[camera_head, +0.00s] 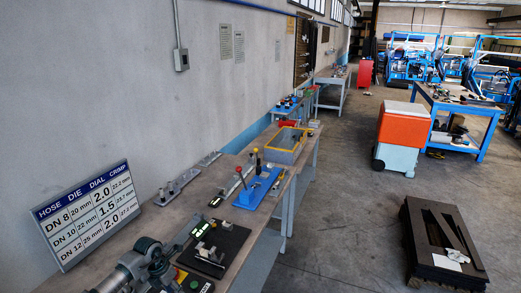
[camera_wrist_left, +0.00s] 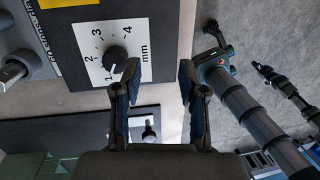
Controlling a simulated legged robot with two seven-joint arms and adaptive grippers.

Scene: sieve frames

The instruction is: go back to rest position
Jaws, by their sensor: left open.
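In the left wrist view my left gripper (camera_wrist_left: 158,82) is open, with nothing between its two dark fingers. Its left finger overlaps the lower edge of a white dial plate (camera_wrist_left: 108,52) marked 1 to 4 mm in the picture. The black knob (camera_wrist_left: 115,60) of that dial is just left of the finger, and I cannot tell whether they touch. In the head view my left arm (camera_head: 145,262) is low at the left, over the near end of the workbench (camera_head: 262,257). I cannot make out its fingertips there. My right gripper cannot be identified in either view.
A hose-die chart (camera_head: 88,213) stands on the bench beside the wall. A blue fixture (camera_head: 258,187) and a yellow-rimmed tray (camera_head: 286,146) lie farther along. An orange-and-grey cart (camera_head: 402,128) and a dark slotted block (camera_head: 440,245) stand on the floor. The floor between bench and cart is clear.

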